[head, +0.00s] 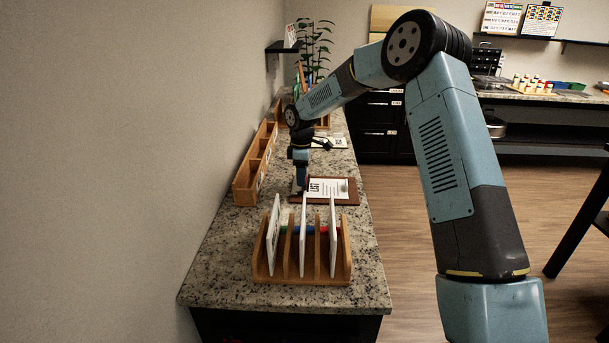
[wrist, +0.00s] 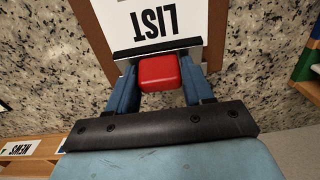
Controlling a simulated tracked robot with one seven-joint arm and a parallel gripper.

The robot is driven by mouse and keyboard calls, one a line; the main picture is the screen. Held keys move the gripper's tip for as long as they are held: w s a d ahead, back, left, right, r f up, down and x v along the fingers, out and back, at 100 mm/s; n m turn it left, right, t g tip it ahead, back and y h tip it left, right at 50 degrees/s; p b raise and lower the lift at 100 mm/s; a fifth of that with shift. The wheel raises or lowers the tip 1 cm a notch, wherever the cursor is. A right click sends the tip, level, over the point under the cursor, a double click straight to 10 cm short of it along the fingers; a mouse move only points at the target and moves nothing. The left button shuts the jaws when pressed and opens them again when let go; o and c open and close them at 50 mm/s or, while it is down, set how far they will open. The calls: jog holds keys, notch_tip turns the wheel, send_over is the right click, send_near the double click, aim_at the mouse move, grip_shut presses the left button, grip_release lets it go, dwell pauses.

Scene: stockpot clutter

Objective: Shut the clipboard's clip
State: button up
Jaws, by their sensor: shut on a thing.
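The brown clipboard (head: 352,199) lies flat on the granite counter, with a white sheet headed LIST; its board also shows in the wrist view (wrist: 92,28). The clip has a dark bar (wrist: 130,52) across the sheet, near the board's edge, and a red block-shaped tab (wrist: 158,72) beside it. My gripper (head: 302,189) is over the clip end of the clipboard. In the wrist view, my blue fingers are on both sides of the red tab, shut on it. Whether the bar presses on the sheet I cannot tell.
A wooden rack (head: 303,279) with upright white panels stands nearer on the counter. A long wooden compartment box (head: 250,172) runs along the left wall. A plant (head: 314,50) and a white sheet (head: 330,142) are farther back.

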jog(key=shift+d+f+y, duration=0.1)
jog(key=shift+d+y, duration=0.3)
jog(key=shift+y, duration=0.3)
jog(key=shift+d+f+y, duration=0.25)
jog(key=shift+y, duration=0.75)
jog(key=o, duration=1)
jog(key=shift+c, duration=0.2)
jog(key=shift+r, duration=0.1)
